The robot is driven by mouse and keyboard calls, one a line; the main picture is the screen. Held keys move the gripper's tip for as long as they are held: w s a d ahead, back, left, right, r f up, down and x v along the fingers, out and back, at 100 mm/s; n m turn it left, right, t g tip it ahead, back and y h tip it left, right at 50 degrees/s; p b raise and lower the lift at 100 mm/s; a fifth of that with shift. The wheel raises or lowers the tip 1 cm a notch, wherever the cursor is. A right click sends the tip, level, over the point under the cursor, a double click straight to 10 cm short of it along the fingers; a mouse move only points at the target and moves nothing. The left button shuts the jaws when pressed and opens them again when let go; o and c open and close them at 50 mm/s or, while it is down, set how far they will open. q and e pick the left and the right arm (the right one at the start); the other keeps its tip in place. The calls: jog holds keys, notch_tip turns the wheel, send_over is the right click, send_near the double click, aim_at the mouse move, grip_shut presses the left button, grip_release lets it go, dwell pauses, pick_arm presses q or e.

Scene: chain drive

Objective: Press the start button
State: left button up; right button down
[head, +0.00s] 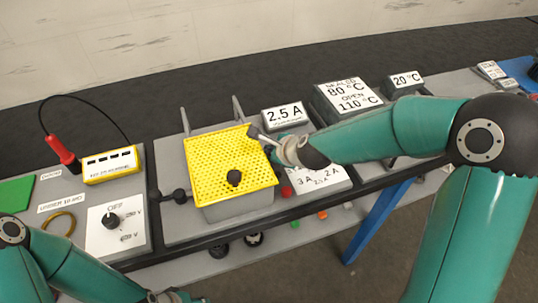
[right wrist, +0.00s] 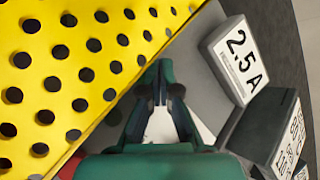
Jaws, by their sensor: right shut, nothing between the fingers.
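A small green round part (head: 295,224), an orange one (head: 322,215) and a pale one (head: 347,205) sit in a row below the bench's front edge. A red round knob (head: 286,191) is beside the yellow cover. I cannot tell which is the start button. My right gripper (head: 257,134) is shut and empty at the back right corner of the yellow perforated cover (head: 215,150). In the right wrist view its fingertips (right wrist: 161,78) are close beside the cover's edge (right wrist: 100,60); contact is unclear. My left gripper (head: 172,297) is at the bottom edge, mostly cut off.
A 2.5 A block (head: 284,114) stands right of the right gripper, with a larger temperature block (head: 345,96) beyond. At the left are a dial panel (head: 118,225), a red-handled probe (head: 63,152) and a yellow box (head: 110,165).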

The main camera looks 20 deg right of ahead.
jog(key=shift+f, duration=0.25)
jog(key=shift+r, duration=0.1)
dwell(0.3)
jog(key=shift+r+p, duration=0.75)
jog(key=shift+r, duration=0.15)
notch_tip(320, 180, up, 5)
jog(key=p, duration=0.4)
jog(key=shift+p, duration=0.35)
dwell(0.4)
